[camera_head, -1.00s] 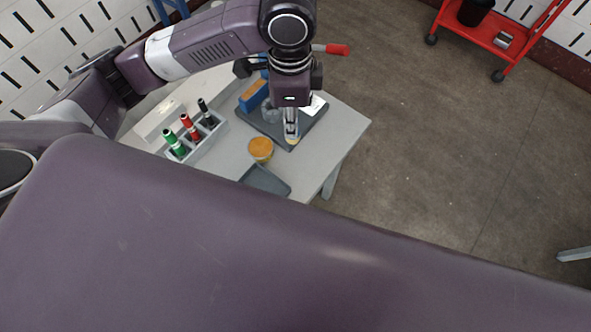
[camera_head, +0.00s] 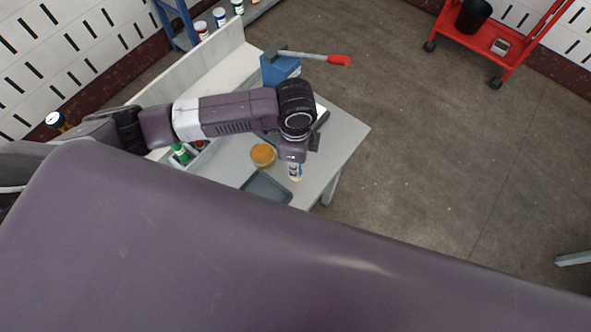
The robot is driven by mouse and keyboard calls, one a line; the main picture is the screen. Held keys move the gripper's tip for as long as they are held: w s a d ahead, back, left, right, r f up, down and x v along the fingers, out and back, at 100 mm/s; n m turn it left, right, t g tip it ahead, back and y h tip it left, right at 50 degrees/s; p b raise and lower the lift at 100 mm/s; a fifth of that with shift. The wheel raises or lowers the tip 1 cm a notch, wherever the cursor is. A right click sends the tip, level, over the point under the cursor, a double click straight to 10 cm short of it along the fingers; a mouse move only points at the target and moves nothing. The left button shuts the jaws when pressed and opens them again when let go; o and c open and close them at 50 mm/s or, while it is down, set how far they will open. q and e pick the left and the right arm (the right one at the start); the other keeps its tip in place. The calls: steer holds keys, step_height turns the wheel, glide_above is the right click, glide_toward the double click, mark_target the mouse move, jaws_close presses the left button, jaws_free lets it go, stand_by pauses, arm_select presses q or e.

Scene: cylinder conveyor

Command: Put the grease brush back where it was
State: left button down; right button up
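My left arm reaches in from the left over the grey work table (camera_head: 345,135). My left gripper (camera_head: 294,172) points down above the table's near right part, to the right of a jar with an orange top (camera_head: 263,154). A small pale, yellowish piece shows at the fingertips, but it is too small to tell whether it is the grease brush in my grip. A shallow dark grey tray (camera_head: 266,187) lies empty at the table's near edge, left of and below the gripper. No grease brush can be made out clearly. My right gripper is out of view.
A blue device (camera_head: 278,70) with a red-handled lever (camera_head: 338,60) stands at the table's back. A red cart (camera_head: 490,45) stands far right. Open floor lies right of the table.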

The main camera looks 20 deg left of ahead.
arm_select(q)
steer(key=shift+f, duration=2.2)
steer(key=c, duration=1.8)
jaws_free()
steer(key=shift+f, duration=0.15)
steer(key=shift+c, duration=0.2)
step_height(320, 180, up, 12)
steer(key=shift+r+b, duration=0.2)
steer(key=shift+b, duration=0.15)
